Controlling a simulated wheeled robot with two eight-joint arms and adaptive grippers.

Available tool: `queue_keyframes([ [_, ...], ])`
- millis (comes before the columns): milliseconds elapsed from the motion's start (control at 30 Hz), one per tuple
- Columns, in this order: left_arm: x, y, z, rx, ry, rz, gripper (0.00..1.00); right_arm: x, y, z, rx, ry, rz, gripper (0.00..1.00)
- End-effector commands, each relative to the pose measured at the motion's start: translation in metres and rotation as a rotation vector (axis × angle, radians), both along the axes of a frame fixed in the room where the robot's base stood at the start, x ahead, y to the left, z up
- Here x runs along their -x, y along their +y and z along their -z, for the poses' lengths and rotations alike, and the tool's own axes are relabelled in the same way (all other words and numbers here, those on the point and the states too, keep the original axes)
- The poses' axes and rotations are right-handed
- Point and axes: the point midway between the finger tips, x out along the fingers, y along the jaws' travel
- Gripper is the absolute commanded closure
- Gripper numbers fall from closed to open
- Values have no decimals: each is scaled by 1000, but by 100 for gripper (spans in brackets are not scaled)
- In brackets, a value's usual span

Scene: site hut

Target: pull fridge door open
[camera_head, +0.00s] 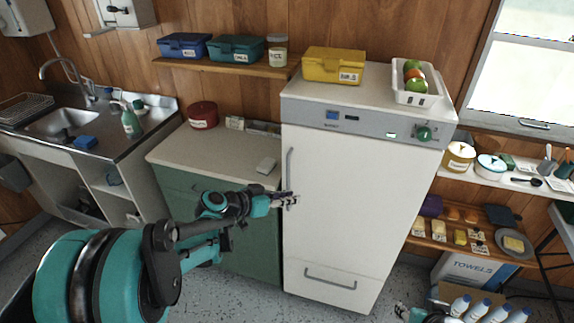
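The white fridge (345,180) stands in the middle against the wooden wall, its main door shut, with a grey control panel above. The door's vertical handle (289,164) runs along its left edge. My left gripper (290,200) reaches in from the left, its fingertips at the lower end of this handle. The fingers are small and overlap the handle, so I cannot tell whether they touch or grip it. A lower drawer has a horizontal handle (330,278). My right gripper (404,313) shows only partly at the bottom edge; its fingers are unclear.
A green cabinet (255,243) with a pale top adjoins the fridge's left side. A yellow box (333,65) and a white basket of fruit (418,99) stand on the fridge. Shelves (470,238) and white bottles (480,309) are right. Speckled floor (310,311) lies in front.

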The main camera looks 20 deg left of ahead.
Motion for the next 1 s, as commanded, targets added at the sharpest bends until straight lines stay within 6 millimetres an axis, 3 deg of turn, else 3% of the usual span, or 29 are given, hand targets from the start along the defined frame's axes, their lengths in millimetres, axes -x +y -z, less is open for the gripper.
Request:
queue_keyframes([
  [100,-34,30,-2,40,-163,15,80,0,0,-9,0,0,0,60],
  [200,-49,52,-1,57,-288,16,80,0,0,-14,0,0,0,60],
  [433,-62,80,2,68,-449,2,80,0,0,-17,0,0,0,60],
  [1000,-121,40,4,68,-465,2,80,0,0,-1,0,0,0,60],
])
